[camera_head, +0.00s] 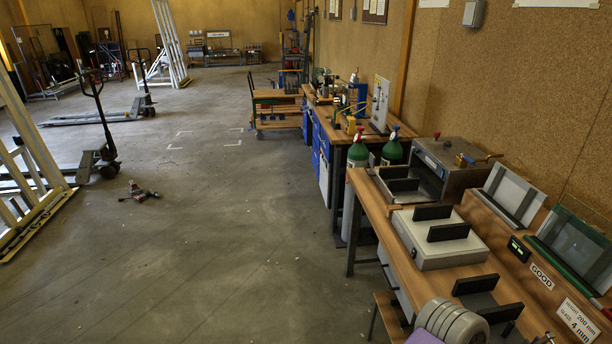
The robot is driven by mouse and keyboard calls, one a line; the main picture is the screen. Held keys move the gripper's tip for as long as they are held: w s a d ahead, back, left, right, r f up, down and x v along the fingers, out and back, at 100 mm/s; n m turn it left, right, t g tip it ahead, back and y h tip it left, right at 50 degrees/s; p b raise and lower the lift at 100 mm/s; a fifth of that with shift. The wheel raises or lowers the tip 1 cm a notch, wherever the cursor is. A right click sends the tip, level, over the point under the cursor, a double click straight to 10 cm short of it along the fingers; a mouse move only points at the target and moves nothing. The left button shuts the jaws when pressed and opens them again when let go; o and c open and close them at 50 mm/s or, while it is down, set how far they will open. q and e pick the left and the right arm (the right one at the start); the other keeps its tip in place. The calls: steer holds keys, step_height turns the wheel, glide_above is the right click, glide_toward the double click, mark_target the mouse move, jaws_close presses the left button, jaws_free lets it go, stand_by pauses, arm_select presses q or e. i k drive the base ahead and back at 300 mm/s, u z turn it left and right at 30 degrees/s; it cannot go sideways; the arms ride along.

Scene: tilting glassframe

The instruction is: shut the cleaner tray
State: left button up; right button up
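The cleaner appears to be the grey metal box (452,162) on the long wooden bench at the right. A flat tray (385,190) with two black upright blocks sticks out from its left side, over the bench, so it looks open. The inside of the box is hidden. No gripper can be made out. A rounded grey and purple shape at the bottom edge may be part of my arm, but I cannot tell.
A pale scale-like box (437,262) with two black blocks stands in front of the cleaner on the bench (405,273). Glass panes (510,192) lean in holders along the wall. Green-topped cylinders (392,150) stand behind the bench.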

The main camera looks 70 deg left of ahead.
mark_target(399, 185)
steer(key=u, duration=2.55)
steer(key=k, duration=0.9)
steer(key=u, duration=1.1)
steer(key=i, duration=2.15)
steer(key=z, duration=0.75)
steer(key=i, duration=1.85)
steer(key=z, duration=2.1)
steer(key=i, duration=0.95)
steer(key=z, duration=0.85)
